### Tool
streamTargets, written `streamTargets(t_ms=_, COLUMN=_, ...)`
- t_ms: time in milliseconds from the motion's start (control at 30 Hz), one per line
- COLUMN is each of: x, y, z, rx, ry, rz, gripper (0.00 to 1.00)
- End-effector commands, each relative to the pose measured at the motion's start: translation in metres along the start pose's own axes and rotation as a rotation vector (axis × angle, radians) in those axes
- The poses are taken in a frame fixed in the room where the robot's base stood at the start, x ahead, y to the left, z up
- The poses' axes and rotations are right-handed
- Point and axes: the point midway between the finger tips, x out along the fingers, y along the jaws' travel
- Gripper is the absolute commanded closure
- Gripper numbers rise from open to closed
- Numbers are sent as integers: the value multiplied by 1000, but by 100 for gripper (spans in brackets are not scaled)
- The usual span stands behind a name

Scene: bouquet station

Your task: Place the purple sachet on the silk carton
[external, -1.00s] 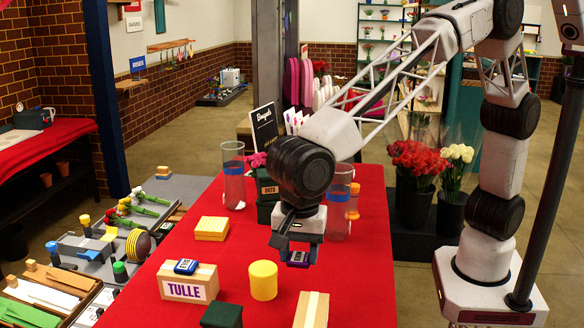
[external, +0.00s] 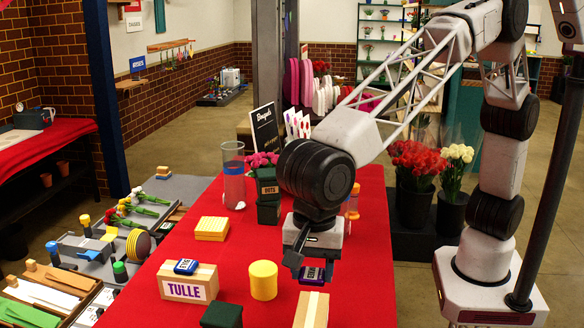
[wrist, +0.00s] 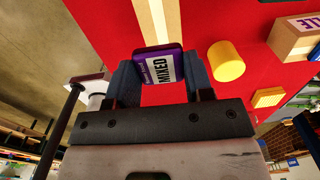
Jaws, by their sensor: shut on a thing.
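The purple sachet (external: 312,275) is held between the fingers of my gripper (external: 310,270), above the red table. In the wrist view the sachet (wrist: 160,72) shows a white label reading "MIXED", with a dark finger on each side. A tan carton with a pale stripe along its top (external: 311,311) stands at the front edge of the external view, just below the gripper. Its front face is out of view, so I cannot read whether it is the silk carton. In the wrist view this carton (wrist: 158,20) lies just beyond the sachet, and the two look apart.
The TULLE carton (external: 188,282) with a blue sachet (external: 186,267) on top stands to the left. A yellow block (external: 212,229), dark green canisters (external: 268,211) and a glass vase (external: 233,178) stand farther back.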

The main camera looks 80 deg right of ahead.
Motion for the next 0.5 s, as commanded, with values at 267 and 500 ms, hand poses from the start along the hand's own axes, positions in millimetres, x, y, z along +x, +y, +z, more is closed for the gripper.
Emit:
streamTargets(t_ms=267, x=30, y=0, z=0, rx=0, ry=1, rz=1, gripper=74)
streamTargets(t_ms=500, x=35, y=0, z=0, rx=0, ry=0, rz=0, gripper=74)
